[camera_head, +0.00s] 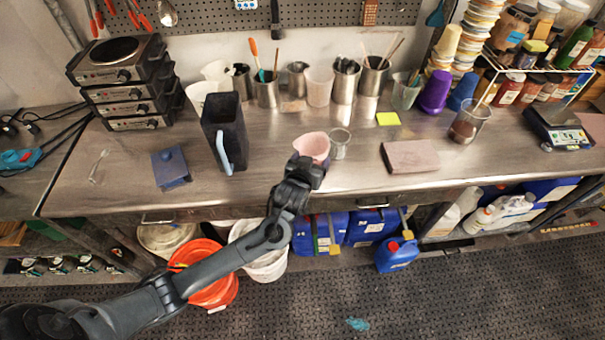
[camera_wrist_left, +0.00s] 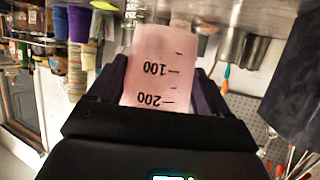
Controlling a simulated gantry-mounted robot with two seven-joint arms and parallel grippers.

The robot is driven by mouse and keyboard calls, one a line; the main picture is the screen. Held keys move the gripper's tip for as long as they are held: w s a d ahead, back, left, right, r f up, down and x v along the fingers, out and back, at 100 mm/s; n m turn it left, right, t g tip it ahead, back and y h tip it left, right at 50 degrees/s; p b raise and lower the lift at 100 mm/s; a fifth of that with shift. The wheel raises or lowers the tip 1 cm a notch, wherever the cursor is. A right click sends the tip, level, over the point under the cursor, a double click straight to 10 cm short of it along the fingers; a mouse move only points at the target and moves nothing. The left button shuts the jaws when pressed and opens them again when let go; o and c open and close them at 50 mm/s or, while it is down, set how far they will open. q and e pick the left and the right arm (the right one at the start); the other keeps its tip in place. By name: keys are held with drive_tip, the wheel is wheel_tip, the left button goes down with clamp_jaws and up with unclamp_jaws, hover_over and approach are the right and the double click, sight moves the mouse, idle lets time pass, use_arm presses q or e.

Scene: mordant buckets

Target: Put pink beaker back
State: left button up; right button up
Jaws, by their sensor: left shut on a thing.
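The pink beaker (camera_head: 312,146) is at the front middle of the steel bench, at the tip of my left arm. My left gripper (camera_head: 308,168) is shut on it from the front. In the left wrist view the pink beaker (camera_wrist_left: 160,68) sits between the two dark fingers of the left gripper (camera_wrist_left: 158,92), and its 100 and 200 marks read upside down. Whether its base touches the bench is hidden by the gripper. My right gripper is not in view.
A small clear beaker (camera_head: 340,142) stands close right of the pink beaker. A dark tall container (camera_head: 225,133) stands to the left and a brownish block (camera_head: 409,156) to the right. Steel cups and a pale pink beaker (camera_head: 319,86) line the back.

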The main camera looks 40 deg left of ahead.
use_arm(q)
drive_tip(key=shift+w+f+b, duration=0.2)
drive_tip(key=shift+w+b, duration=0.4)
drive_tip(key=shift+b, duration=0.25)
drive_tip(key=shift+w+b, duration=0.1)
drive_tip(key=shift+b, duration=0.2)
drive_tip(key=shift+w+a, duration=0.1)
drive_tip(key=shift+a, duration=0.05)
drive_tip(key=w+a+f, duration=0.1)
drive_tip(key=a+f, duration=0.1)
drive_tip(key=a, duration=0.1)
drive_tip(key=w+a+f+b, duration=0.1)
drive_tip(key=a+f, duration=0.1)
drive_tip(key=a, duration=0.2)
drive_tip(key=w+a+f, duration=0.1)
drive_tip(key=a+f, duration=0.1)
drive_tip(key=a, duration=0.1)
drive_tip(key=shift+a+f+b, duration=0.25)
drive_tip(key=shift+a+b, duration=0.1)
drive_tip(key=shift+a, duration=0.05)
drive_tip(key=shift+f+b, duration=0.3)
drive_tip(key=shift+f, duration=1.7)
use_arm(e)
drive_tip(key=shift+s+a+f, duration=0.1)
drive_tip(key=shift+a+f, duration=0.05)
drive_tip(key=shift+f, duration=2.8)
use_arm(q)
drive_tip(key=shift+f, duration=0.2)
drive_tip(key=o, duration=1.1)
drive_tip(key=shift+c, duration=0.2)
